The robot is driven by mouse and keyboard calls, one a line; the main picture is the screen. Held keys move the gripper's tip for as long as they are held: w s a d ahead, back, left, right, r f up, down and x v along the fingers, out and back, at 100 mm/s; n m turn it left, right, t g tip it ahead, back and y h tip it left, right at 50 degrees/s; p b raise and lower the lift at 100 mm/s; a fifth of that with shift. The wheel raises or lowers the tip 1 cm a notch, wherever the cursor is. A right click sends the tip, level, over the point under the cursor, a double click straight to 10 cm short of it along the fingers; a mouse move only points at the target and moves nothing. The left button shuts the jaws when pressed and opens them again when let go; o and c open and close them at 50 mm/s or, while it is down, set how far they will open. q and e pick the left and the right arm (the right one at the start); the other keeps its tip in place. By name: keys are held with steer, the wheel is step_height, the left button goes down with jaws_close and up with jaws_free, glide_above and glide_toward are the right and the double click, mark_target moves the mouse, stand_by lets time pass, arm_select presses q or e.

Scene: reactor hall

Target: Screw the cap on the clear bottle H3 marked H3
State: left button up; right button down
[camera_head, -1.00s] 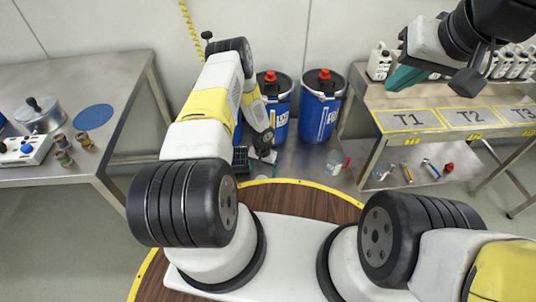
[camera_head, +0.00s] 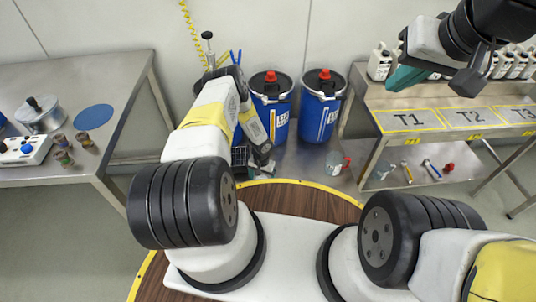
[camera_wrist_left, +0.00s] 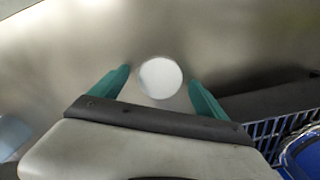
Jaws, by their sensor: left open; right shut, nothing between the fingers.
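In the left wrist view a plain white round disc (camera_wrist_left: 160,77) shows against a grey metal surface. I cannot tell whether it is a loose cap or the top of a bottle. My left gripper (camera_wrist_left: 158,74) is open, with its green fingers on either side of the disc and a gap to each. In the head view the left hand is low in front of the blue drums, its fingers too small to make out. My right gripper (camera_head: 392,88) is shut and empty above the labelled bench. No H3 marking is readable.
Two blue drums (camera_head: 322,112) stand by the wall. The right bench (camera_head: 375,104) has T1, T2, T3 areas and white bottles (camera_head: 379,66) behind. The left bench (camera_head: 62,73) holds a pot (camera_head: 40,115) and small jars.

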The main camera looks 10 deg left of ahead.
arm_select(q)
steer(key=c, duration=1.4)
steer(key=shift+r, duration=0.15)
steer(key=shift+r, duration=0.6)
step_height(320, 180, up, 2)
steer(key=shift+r, duration=0.15)
steer(key=s, duration=0.5)
steer(key=s+r, duration=0.1)
steer(key=s, duration=1)
steer(key=shift+d+r, duration=0.15)
